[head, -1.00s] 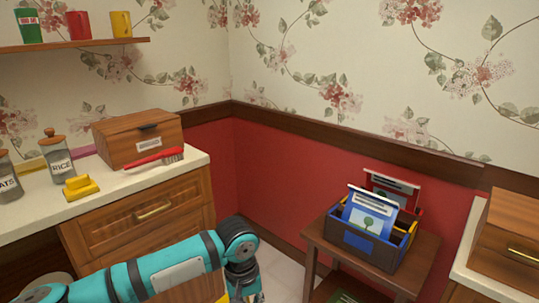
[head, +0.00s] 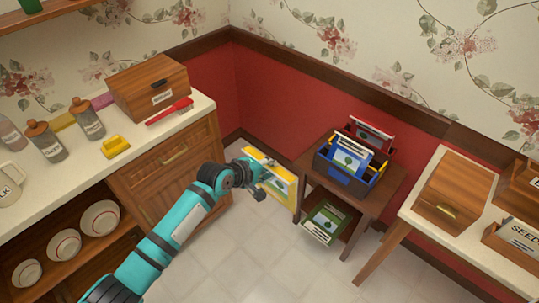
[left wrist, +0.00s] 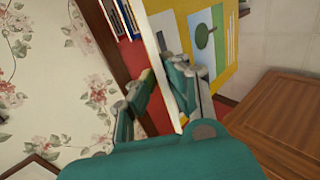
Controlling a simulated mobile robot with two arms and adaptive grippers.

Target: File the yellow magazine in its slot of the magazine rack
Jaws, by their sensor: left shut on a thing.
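My left gripper (head: 258,184) is shut on the yellow magazine (head: 281,169), which it holds in the air left of the small table. In the left wrist view the gripper's fingers (left wrist: 160,88) pinch one edge of the magazine (left wrist: 222,72), whose cover shows a tree picture. The magazine rack (head: 341,180) stands on the table, apart from the magazine. A blue magazine (head: 347,157) is in its blue front part and a red magazine (head: 371,134) is at its back. A yellow part (head: 379,174) shows at its right side, mostly hidden. My right gripper is out of view.
A green magazine (head: 324,223) lies on the small table's (head: 390,193) lower shelf. A counter with jars, a yellow object (head: 115,147) and a red brush (head: 170,111) is at left. A pale table with wooden boxes (head: 452,190) is at right. Floor between is clear.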

